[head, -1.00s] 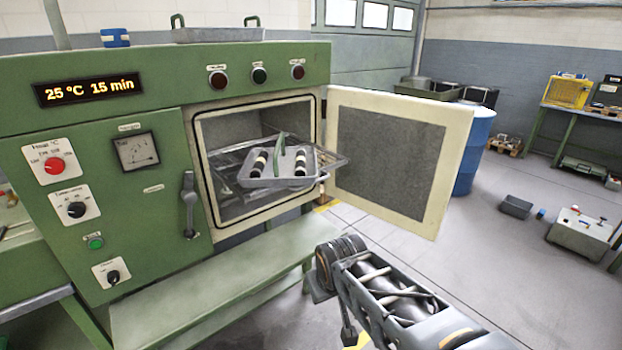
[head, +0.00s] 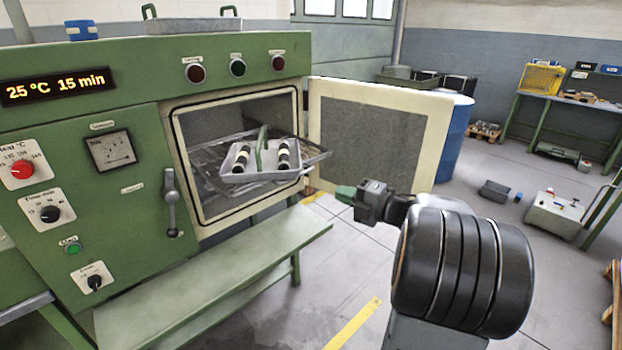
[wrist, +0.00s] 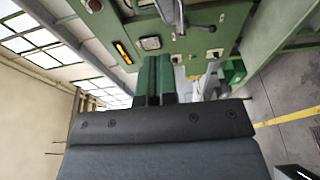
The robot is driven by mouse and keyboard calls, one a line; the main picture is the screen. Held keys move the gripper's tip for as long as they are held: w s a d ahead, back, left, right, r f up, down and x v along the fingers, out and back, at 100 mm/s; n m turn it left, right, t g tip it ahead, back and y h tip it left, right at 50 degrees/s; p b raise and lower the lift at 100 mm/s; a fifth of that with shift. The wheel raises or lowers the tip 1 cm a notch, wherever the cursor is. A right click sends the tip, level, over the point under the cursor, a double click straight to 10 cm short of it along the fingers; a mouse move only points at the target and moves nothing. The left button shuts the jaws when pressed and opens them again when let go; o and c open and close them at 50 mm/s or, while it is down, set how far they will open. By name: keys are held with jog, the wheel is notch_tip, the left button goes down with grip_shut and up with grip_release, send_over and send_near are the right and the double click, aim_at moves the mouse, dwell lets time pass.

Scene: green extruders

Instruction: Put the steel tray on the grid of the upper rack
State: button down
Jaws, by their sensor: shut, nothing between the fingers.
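A grey steel tray (head: 262,174) sits in the mouth of the green oven, on a wire grid rack (head: 316,158) that sticks out of the opening. It has a green handle (head: 262,146) and carries two black rollers with pale bands (head: 240,157). Whether the tray lies flat on the grid I cannot tell.
The oven door (head: 380,140) stands open to the right, close above my gripper. Another steel tray with green handles (head: 192,25) rests on the oven top. A green bench (head: 220,275) runs below the opening. A blue barrel (head: 455,135) stands behind the door.

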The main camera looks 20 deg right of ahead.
jog(key=p, duration=0.2)
send_near(295, 173)
jog(key=s+a+x, duration=0.1)
jog(key=x, duration=0.4)
jog(key=shift+w+d+n+p, duration=0.25)
jog(key=shift+w+n+p, duration=0.1)
jog(key=shift+w, duration=0.65)
